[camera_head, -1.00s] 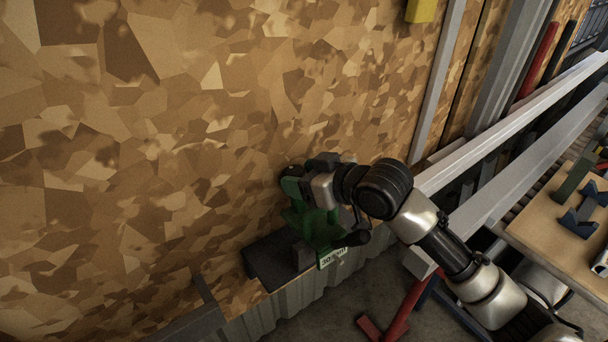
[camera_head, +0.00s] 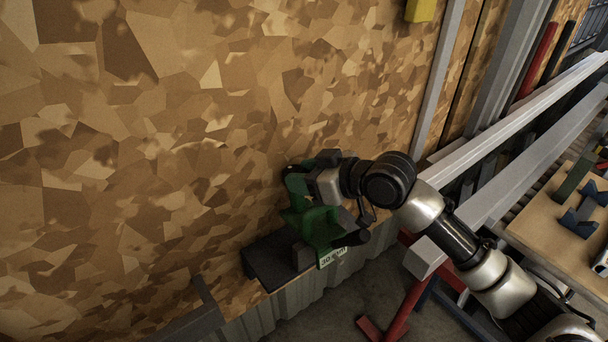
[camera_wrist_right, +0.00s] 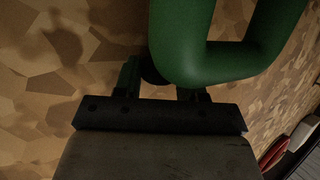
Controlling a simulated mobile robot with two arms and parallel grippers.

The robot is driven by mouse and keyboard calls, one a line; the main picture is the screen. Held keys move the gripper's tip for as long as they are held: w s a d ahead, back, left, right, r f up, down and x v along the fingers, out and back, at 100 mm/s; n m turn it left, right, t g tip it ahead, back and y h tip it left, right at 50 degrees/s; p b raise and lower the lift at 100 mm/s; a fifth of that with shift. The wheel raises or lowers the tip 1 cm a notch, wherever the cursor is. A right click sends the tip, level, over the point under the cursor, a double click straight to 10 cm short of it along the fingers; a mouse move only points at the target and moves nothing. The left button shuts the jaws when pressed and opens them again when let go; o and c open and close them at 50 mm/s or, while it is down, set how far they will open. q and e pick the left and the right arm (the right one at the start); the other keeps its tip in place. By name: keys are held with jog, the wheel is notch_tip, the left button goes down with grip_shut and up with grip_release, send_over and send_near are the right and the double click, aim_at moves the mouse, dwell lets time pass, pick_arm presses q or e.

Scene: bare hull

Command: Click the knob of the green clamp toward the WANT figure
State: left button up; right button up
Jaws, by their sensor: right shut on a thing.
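The green clamp (camera_head: 320,228) stands upright on a small dark shelf against the patterned wall. A pale label (camera_head: 333,257) on its front starts with "30"; the rest is too small to read. My right gripper (camera_head: 300,180) is at the top of the clamp, coming in from the right. In the right wrist view its fingers (camera_wrist_right: 157,80) close around a dark round part, seemingly the knob (camera_wrist_right: 152,72), mostly hidden. The clamp's thick green frame (camera_wrist_right: 230,62) curves just beyond the fingers. My left gripper is out of view.
The dark shelf (camera_head: 268,264) has bare room left of the clamp. Pale beams (camera_head: 515,125) slope behind my right arm. A wooden table (camera_head: 550,215) with blue and green parts is at the right. A red stand (camera_head: 405,308) is on the floor below.

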jog(key=o, duration=0.9)
jog(key=shift+o, duration=0.2)
jog(key=shift+s+a, duration=0.1)
